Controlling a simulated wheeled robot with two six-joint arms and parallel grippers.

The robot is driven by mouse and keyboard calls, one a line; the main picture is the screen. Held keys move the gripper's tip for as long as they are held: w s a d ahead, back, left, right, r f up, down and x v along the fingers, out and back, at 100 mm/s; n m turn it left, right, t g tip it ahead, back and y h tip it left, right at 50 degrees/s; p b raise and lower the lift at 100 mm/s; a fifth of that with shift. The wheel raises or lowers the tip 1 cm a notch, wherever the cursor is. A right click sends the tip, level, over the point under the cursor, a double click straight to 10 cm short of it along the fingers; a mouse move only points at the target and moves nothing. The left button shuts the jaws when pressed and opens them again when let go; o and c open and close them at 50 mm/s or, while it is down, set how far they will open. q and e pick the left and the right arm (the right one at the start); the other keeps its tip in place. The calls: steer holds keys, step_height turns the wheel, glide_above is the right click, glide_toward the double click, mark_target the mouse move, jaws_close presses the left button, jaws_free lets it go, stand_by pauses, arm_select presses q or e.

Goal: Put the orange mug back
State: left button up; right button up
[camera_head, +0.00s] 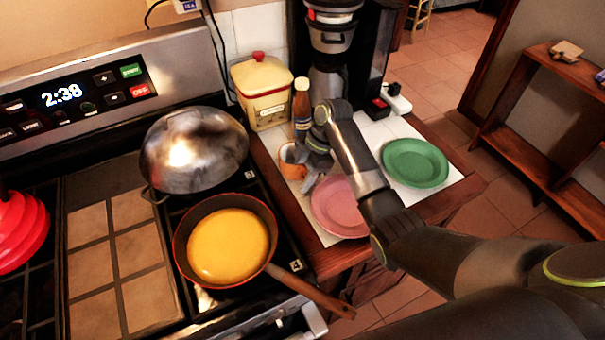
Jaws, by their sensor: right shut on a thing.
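The orange mug (291,162) is on or just above the white-tiled counter, beside the stove and left of the pink plate. My right gripper (307,166) reaches in from the right and is shut on the mug's right side. The gripper hides part of the mug, and I cannot tell whether the mug's base touches the tiles. My left gripper is not in view.
A brown bottle (301,108) stands close behind the mug, with a yellow canister (262,92) and a coffee maker (334,62) further back. A pink plate (339,207) and a green plate (415,162) lie to the right. A pan (183,240) sits on the stove.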

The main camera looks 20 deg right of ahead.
steer(key=o, duration=1.3)
steer(key=b+v, duration=0.1)
steer(key=v, duration=0.5)
steer(key=shift+d, duration=0.15)
steer(key=p+v, duration=0.3)
steer(key=v, duration=0.3)
steer(key=shift+p, duration=0.4)
